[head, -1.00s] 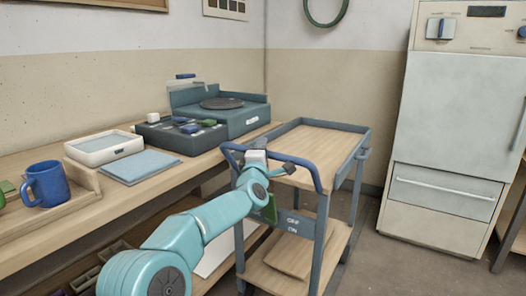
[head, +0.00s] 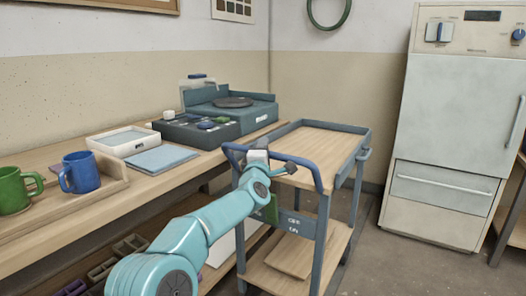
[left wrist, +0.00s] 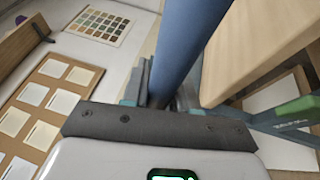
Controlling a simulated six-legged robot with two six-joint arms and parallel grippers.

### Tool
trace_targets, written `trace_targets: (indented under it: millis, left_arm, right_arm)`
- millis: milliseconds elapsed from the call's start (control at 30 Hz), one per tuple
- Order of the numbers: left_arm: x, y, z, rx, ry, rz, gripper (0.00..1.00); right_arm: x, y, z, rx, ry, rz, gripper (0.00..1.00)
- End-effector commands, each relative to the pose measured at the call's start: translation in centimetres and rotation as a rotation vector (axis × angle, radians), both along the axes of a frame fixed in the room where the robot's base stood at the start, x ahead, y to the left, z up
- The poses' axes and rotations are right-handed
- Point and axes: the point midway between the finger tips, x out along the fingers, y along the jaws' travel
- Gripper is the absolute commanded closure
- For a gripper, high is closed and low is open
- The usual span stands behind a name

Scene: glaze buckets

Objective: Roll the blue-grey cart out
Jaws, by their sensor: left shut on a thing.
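The blue-grey cart (head: 360,163) stands at the end of the workbench, with a wooden top and a lower wooden shelf. Its raised blue handle (head: 310,167) faces me. My left gripper (head: 262,162) reaches in from the lower left and is shut on this handle. In the left wrist view, the blue handle bar (left wrist: 188,45) runs up from between the fingers (left wrist: 165,92), whose tips are partly hidden. A green tag (head: 271,208) and a small dark switch label sit below the handle. My right gripper is in neither view.
The workbench (head: 190,175) runs close along the cart's left side, bearing a wheel unit (head: 260,108), a white tray (head: 92,145), a blue mug (head: 80,173) and a green mug (head: 14,190). A pale cabinet (head: 455,120) stands at the back right. Floor right of the cart is clear.

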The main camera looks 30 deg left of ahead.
Motion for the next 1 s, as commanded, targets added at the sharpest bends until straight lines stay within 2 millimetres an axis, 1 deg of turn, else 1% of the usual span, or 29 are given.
trace_targets:
  millis: [333,367,400,767,867,1000]
  left_arm:
    - [0.1,0.0,0.1,-0.001,-0.003,0.001,1.00]
    - [0.1,0.0,0.1,-0.001,-0.003,0.001,0.62]
    - [0.1,0.0,0.1,-0.001,-0.002,0.001,0.52]
    - [-0.4,0.0,0.1,0.001,-0.003,0.001,0.52]
    - [-1.3,-0.3,-0.1,-0.001,-0.002,0.001,0.52]
    - [-3.3,-1.0,-0.6,0.000,-0.001,-0.001,0.52]
  right_arm:
    - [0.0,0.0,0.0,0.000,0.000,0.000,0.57]
    - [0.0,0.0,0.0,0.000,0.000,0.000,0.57]
    - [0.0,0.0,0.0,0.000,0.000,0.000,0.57]
    - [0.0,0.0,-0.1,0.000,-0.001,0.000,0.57]
    - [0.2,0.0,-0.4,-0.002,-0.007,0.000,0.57]
    - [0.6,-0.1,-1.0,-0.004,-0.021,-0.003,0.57]
